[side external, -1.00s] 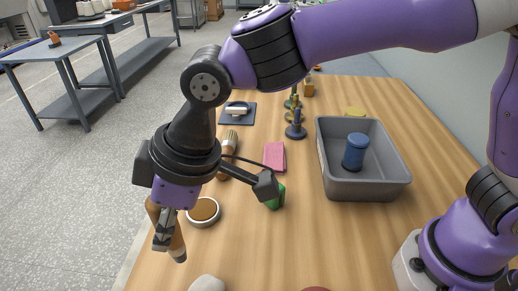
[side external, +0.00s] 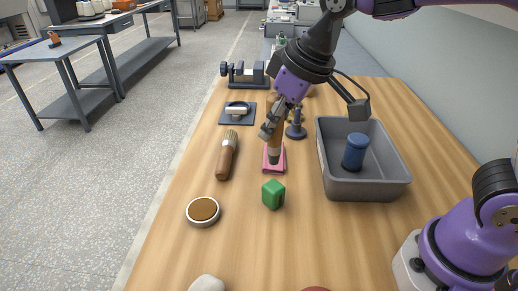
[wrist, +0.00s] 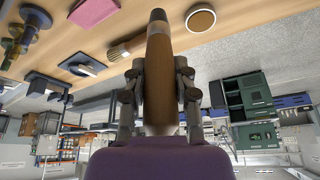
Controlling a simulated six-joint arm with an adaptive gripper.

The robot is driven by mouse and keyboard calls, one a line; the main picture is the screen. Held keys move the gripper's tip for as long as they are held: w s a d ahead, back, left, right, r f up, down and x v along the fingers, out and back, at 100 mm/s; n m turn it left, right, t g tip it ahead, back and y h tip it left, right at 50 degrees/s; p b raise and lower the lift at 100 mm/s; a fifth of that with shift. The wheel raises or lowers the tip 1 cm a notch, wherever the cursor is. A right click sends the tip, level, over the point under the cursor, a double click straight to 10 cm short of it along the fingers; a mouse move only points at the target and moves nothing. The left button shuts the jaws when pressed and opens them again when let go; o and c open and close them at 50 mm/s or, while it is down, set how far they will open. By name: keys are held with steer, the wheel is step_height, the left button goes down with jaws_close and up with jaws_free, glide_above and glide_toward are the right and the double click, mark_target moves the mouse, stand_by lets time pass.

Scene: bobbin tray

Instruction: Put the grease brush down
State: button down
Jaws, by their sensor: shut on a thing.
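My gripper (side external: 270,130) is shut on the grease brush (side external: 275,148), a brown rod-like thing with a pale band and a dark end. It hangs end down, slightly tilted, over or just in front of the pink pad (side external: 273,168). I cannot tell whether its tip touches the pad. In the wrist view the brush (wrist: 158,60) stands between the fingers, dark end away from the palm. Its bristles cannot be made out. Another brush (side external: 226,160), with pale bristles and a brown handle, lies on the table to the left; it also shows in the wrist view (wrist: 128,47).
A green block (side external: 273,195) and a round brown-topped tin (side external: 203,211) are nearer the camera. A grey bin (side external: 365,189) at right holds a blue cylinder (side external: 355,151). The front middle of the wooden table (side external: 235,245) is bare.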

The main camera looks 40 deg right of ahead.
steer(key=s+d, duration=0.3)
steer(key=d, duration=0.1)
steer(key=s+a+f+n+g+y, duration=0.1)
steer(key=s+a+n+g, duration=0.35)
steer(key=s+n, duration=0.7)
steer(key=s+a+n+g, duration=0.5)
steer(key=s+n, duration=0.4)
steer(key=n, duration=0.5)
steer(key=shift+n+t, duration=0.55)
steer(key=shift+w+d+f, duration=0.65)
steer(key=shift+w+f, duration=1)
steer(key=shift+f, duration=0.2)
steer(key=shift+w+d+f, duration=0.6)
steer(key=shift+w+f, duration=1.1)
steer(key=shift+f, duration=0.1)
steer(key=shift+w+d+f, duration=0.65)
steer(key=shift+w+f, duration=1)
steer(key=shift+f, duration=0.2)
steer(key=shift+f, duration=0.1)
steer(key=c, duration=0.6)
jaws_free()
steer(key=shift+c, duration=0.2)
